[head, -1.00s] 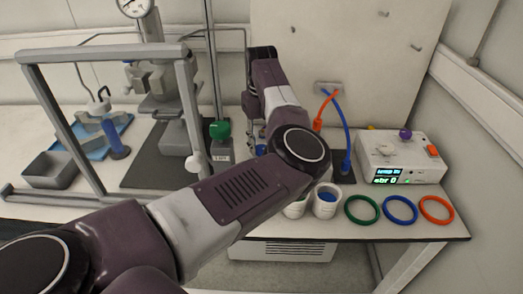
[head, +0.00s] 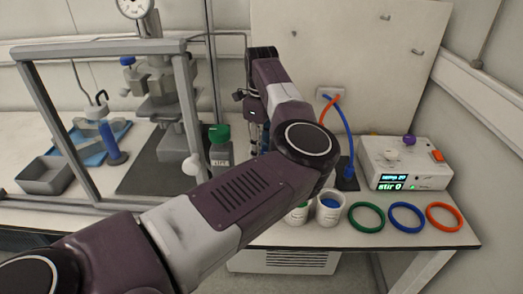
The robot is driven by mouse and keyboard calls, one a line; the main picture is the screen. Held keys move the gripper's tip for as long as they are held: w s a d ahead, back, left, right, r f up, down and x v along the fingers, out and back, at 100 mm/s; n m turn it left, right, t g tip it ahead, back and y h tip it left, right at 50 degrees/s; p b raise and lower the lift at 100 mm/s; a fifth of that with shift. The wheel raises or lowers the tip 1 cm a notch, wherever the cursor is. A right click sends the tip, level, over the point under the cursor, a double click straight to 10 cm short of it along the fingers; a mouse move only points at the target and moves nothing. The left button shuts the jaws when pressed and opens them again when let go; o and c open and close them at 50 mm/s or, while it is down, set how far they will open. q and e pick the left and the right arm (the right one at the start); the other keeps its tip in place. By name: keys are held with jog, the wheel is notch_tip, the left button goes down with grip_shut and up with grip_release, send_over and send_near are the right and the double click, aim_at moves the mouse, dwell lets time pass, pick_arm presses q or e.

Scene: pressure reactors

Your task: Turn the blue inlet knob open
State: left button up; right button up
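My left arm reaches in from the lower left across the table, and its forearm rises toward the back panel. My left gripper (head: 258,138) is mostly hidden beside and behind the forearm; its fingers cannot be made out. Small blue parts (head: 266,130) show close to it, partly covered by the arm; I cannot tell whether they are the inlet knob or whether the gripper touches them. A blue knob (head: 127,61) also shows on the metal reactor stand (head: 160,95) at the left, clear of the gripper. My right gripper is not in view.
White cups (head: 330,207), green (head: 367,217), blue (head: 406,218) and orange rings (head: 443,217) lie along the front edge. A white control box (head: 405,163) stands right. A grey frame (head: 105,50) encloses the left side.

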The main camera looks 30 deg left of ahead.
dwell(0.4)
pick_arm(q)
jog(key=o, duration=1.2)
jog(key=shift+c, duration=0.2)
notch_tip(320, 180, up, 12)
